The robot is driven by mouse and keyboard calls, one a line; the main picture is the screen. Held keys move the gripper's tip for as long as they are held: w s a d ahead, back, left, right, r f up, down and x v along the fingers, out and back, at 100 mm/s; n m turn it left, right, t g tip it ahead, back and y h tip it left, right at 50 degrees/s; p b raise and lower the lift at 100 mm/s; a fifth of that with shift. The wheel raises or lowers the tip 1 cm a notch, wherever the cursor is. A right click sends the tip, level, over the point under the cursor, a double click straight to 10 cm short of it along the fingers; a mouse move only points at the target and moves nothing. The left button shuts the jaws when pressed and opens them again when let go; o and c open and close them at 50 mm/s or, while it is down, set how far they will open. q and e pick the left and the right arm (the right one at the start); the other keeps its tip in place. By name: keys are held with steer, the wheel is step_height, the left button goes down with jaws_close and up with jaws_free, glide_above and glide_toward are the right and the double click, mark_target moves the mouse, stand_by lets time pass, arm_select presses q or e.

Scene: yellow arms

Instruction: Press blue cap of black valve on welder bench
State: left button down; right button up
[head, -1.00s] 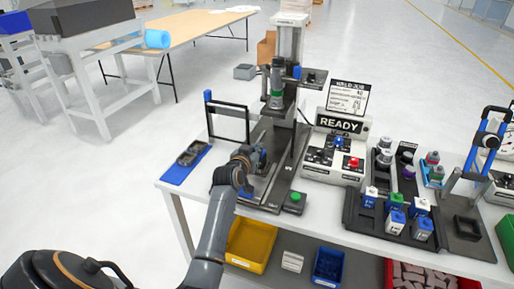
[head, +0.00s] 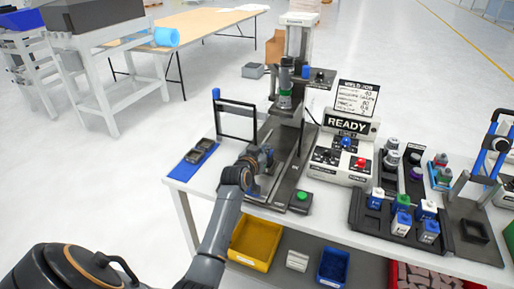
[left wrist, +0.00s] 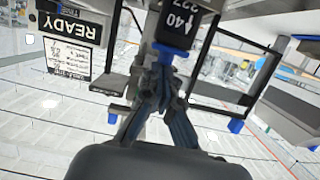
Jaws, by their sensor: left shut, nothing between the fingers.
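In the left wrist view, which is upside down, a black block with white figures (left wrist: 175,24) has a blue cap (left wrist: 163,47) on the side towards my fingers; it looks like the black valve. My left gripper (left wrist: 160,66) is shut and empty, its fingertips close to the blue cap. I cannot tell whether they touch it. In the head view my left gripper (head: 266,158) is low over the base of the welder press (head: 286,105), left of its column, and hides the valve. My right gripper is not in view.
A READY control box (head: 347,150) with blue and red knobs stands right of the press. A green button (head: 302,196) is in front. A black frame (head: 237,120) and blue tray (head: 194,167) are left. A black rack (head: 365,215) fills the right side.

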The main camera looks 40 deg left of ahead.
arm_select(q)
steer(key=s+d+r, duration=0.2)
steer(key=s+r, duration=0.4)
steer(key=s, duration=0.3)
steer(key=shift+s+r, duration=0.15)
steer(key=shift+s, duration=0.1)
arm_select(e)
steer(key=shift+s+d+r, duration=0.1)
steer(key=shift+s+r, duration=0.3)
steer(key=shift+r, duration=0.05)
arm_select(q)
steer(key=shift+d, duration=0.15)
